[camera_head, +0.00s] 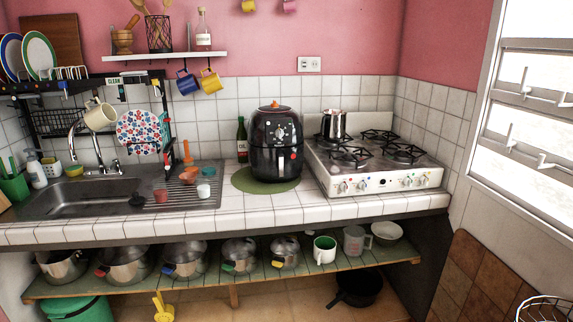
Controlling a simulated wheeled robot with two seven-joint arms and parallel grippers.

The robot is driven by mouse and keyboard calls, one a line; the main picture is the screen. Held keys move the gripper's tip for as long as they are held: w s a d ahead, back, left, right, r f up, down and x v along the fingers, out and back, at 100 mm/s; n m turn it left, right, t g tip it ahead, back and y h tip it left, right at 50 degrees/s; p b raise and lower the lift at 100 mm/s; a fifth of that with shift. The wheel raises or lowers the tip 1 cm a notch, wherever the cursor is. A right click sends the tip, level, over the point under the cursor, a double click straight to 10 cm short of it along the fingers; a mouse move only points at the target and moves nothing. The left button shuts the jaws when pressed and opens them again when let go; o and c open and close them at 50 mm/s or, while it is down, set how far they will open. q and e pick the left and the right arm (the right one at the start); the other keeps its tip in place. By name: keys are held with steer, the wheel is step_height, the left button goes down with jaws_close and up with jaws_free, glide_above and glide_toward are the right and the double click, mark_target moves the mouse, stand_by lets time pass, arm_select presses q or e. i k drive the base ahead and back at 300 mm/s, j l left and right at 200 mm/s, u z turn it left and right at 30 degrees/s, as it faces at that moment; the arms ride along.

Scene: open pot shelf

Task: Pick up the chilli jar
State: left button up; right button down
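I cannot make out a jar that is clearly marked as chilli. A glass bottle (203,30) with a pale label stands on the white wall shelf; its lettering is too small to read for sure. A dark green bottle (242,140) with a white label stands on the tiled counter, left of the black air fryer (276,150). Neither of my grippers shows in the head view.
The counter (255,212) has free room along its front. A gas stove (375,182) with a metal pot (333,125) stands right, a sink (75,198) with a dish rack left. Several pots and cups fill the open lower shelf (215,284). Mugs hang under the wall shelf (150,57).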

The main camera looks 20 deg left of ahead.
mark_target(159, 185)
steer(key=u, duration=1.55)
